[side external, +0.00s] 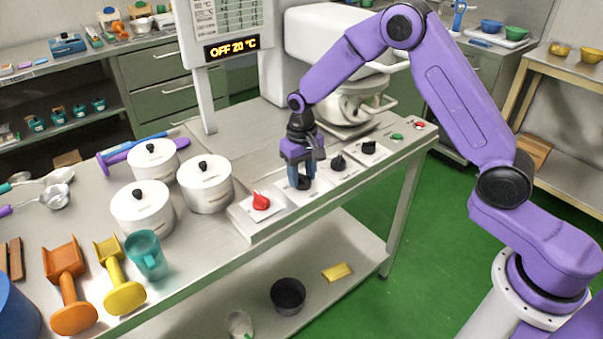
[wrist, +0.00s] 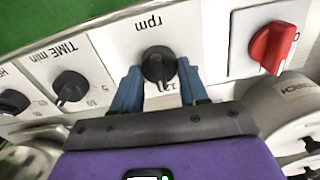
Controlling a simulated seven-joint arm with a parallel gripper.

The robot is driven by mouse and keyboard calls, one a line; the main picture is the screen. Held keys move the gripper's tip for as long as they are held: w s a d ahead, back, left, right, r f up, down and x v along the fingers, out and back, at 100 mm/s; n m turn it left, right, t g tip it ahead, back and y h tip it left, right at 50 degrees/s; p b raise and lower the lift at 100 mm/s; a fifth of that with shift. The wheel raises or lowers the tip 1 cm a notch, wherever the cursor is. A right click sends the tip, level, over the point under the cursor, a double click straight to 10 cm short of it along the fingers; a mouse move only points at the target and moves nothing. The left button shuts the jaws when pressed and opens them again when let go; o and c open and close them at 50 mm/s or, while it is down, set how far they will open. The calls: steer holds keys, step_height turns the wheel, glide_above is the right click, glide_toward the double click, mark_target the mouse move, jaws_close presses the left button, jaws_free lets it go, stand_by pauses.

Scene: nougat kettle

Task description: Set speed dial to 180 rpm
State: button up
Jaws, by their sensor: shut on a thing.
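The speed dial (wrist: 158,64) is a black knob on a white plate marked "rpm", upside down in the wrist view. Its pointer end faces the bottom of that view, close to a partly hidden number beginning "12". The rest of its scale is hidden by my fingers. My gripper (side external: 300,183) points straight down over the control strip, its blue fingers on either side of the knob and shut on it.
A red knob (side external: 261,201) sits beside the speed dial, and the black TIME min knob (wrist: 70,87) on its other side. Another black knob (side external: 369,147) and green and red buttons follow along the strip. White lidded pots (side external: 205,186) stand nearby. The display (side external: 231,47) reads "OFF 20 °C".

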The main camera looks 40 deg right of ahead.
steer(key=m, duration=0.5)
steer(key=shift+d+m, duration=0.1)
steer(key=shift+m, duration=0.2)
steer(key=m, duration=0.5)
steer(key=shift+d, duration=0.1)
steer(key=shift+m, duration=0.4)
steer(key=o, duration=1)
steer(key=shift+s, duration=0.1)
step_height(320, 180, up, 18)
steer(key=shift+f, duration=0.25)
